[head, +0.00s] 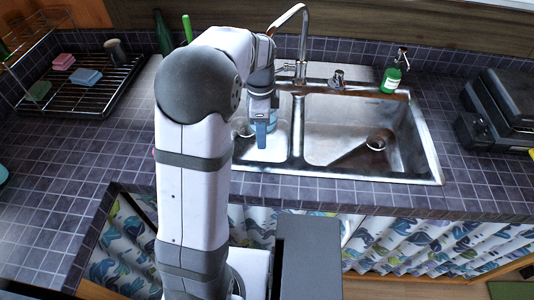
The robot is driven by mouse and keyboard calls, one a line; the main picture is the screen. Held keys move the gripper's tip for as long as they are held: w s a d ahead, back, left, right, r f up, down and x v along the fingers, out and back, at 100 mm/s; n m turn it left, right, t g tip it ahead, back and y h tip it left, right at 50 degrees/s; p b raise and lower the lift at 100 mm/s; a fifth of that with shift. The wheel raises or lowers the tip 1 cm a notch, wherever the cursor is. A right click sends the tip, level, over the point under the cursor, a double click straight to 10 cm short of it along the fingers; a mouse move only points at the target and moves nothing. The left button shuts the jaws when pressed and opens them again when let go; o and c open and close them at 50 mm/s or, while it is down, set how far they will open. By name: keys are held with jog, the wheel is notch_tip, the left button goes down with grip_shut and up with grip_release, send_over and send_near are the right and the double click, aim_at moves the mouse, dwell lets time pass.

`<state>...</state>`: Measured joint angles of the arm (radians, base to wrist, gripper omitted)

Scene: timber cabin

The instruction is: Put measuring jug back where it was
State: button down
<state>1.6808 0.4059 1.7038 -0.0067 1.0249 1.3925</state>
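My gripper (262,112) points down over the small left basin of the sink (410,168), partly hidden by my own arm. A blue piece (261,135) shows just below it, with a paler bluish, see-through patch beside it. This may be the measuring jug, but it is too small and too covered to be sure. I cannot tell whether the fingers are open or shut on it. No other measuring jug is clearly visible.
A chrome tap (303,45) rises behind the basins. A green soap bottle (393,72) stands behind the right basin. A black appliance (500,110) is at right. A wire rack (85,88) with sponges is at left. The tiled counter (95,150) in front of the rack is clear.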

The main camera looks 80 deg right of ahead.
jog(key=shift+s+a+f+m, duration=0.15)
jog(key=shift+s+a+m, duration=0.1)
jog(key=shift+m, duration=0.15)
notch_tip(320, 180, down, 14)
jog(key=shift+r+p, duration=0.1)
jog(key=shift+p, duration=0.9)
jog(key=shift+d, duration=0.4)
jog(key=shift+d+r+p, duration=0.1)
jog(key=shift+d+p, duration=0.75)
jog(key=shift+d, duration=0.7)
jog(key=shift+d+f+p, duration=0.1)
jog(key=shift+f+p, duration=0.25)
jog(key=shift+f, duration=0.35)
jog(key=shift+f, duration=0.1)
